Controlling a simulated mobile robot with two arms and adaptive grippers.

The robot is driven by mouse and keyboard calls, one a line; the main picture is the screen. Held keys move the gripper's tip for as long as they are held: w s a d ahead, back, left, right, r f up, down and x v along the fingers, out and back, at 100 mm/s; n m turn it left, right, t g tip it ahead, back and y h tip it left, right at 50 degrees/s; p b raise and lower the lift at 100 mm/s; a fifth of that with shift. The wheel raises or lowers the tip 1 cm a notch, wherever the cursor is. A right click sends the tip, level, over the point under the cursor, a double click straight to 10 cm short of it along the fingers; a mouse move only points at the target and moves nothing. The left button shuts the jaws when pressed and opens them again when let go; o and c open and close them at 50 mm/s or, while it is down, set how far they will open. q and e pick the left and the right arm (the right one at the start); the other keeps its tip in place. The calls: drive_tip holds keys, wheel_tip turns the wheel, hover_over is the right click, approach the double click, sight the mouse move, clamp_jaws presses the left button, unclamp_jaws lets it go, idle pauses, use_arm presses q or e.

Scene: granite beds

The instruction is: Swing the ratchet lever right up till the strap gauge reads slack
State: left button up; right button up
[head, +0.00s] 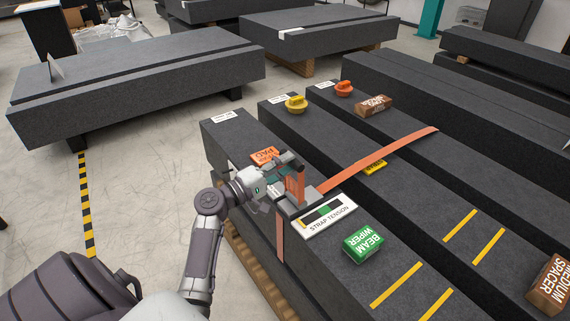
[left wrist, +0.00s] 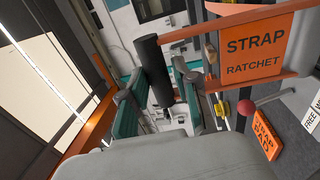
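The strap ratchet sits on the near granite beam, with its orange plate (head: 296,184) upright; the plate reads STRAP RATCHET in the left wrist view (left wrist: 255,50). A black cylindrical lever grip (left wrist: 152,68) lies between the teal pads of my left gripper (left wrist: 158,92), which appear closed on it from both sides. In the head view my left gripper (head: 275,188) is at the ratchet and hides most of the lever. The STRAP TENSION gauge (head: 328,215) lies just right of the ratchet, with dark, green and yellow bands; its reading is too small to tell. My right gripper is out of view.
An orange strap (head: 380,158) crosses the beams. A green beam wiper (head: 363,243) lies near the gauge, and an orange strap pad (head: 264,155) behind my gripper. Brown spacers (head: 373,106) and yellow (head: 296,104) and orange knobs (head: 344,88) lie on the beams.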

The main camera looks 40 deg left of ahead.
use_arm(q)
drive_tip(key=shift+o, duration=1.4)
drive_tip(key=shift+d+f, duration=0.1)
drive_tip(key=shift+f, duration=0.1)
drive_tip(key=shift+r, duration=0.1)
drive_tip(key=v, duration=1.2)
